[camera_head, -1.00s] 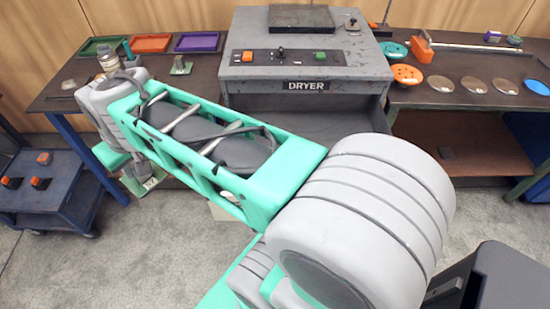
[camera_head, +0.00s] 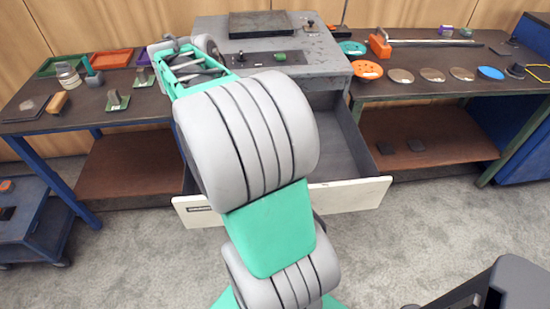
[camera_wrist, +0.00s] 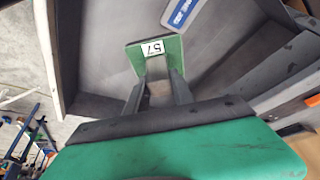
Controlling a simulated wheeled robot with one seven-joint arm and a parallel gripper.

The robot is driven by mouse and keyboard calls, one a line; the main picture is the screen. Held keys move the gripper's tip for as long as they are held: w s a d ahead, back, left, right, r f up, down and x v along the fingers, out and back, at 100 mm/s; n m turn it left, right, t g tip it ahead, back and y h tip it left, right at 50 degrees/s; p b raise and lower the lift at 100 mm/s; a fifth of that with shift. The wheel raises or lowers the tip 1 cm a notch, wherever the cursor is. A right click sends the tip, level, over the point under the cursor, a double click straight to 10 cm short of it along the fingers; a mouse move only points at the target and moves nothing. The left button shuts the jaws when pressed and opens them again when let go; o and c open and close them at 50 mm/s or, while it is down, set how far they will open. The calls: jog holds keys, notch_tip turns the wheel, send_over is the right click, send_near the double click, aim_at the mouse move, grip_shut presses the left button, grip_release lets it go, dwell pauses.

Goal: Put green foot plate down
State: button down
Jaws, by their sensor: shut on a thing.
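In the wrist view my gripper (camera_wrist: 158,88) is shut on the green foot plate (camera_wrist: 137,58), which has a white label reading 57. In the head view the dryer's drawer (camera_head: 345,150) is pulled out with a pale front. My arm hides the gripper and the held plate there.
A similar green-based piece (camera_head: 116,102) stands on the left table (camera_head: 85,116), beside a jar and trays. The right table (camera_head: 420,88) holds an orange disc (camera_head: 367,69), several metal discs and a blue one. A blue cart (camera_head: 35,215) stands at lower left.

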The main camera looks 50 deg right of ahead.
jog(key=s+d+f+m+g, duration=0.1)
jog(key=s+d+f+m, duration=0.1)
jog(key=s+d+f, duration=0.2)
jog(key=s+d+f+m+g+y+b, duration=0.1)
jog(key=s+d+f+m, duration=0.2)
jog(key=s+d, duration=0.3)
jog(key=s+d+f+m, duration=0.3)
jog(key=s+d+f, duration=0.2)
jog(key=d, duration=0.4)
jog(key=shift+d+f+g, duration=0.15)
jog(key=shift+d+g, duration=0.15)
jog(key=shift+g, duration=0.1)
jog(key=shift+s+d+f, duration=0.1)
jog(key=shift+d+f, duration=0.05)
jog(key=shift+f, duration=1.6)
jog(key=shift+f, duration=0.1)
jog(key=c, duration=1.5)
grip_release()
jog(key=shift+f+b, duration=0.15)
jog(key=shift+b, duration=0.2)
jog(key=o, duration=0.4)
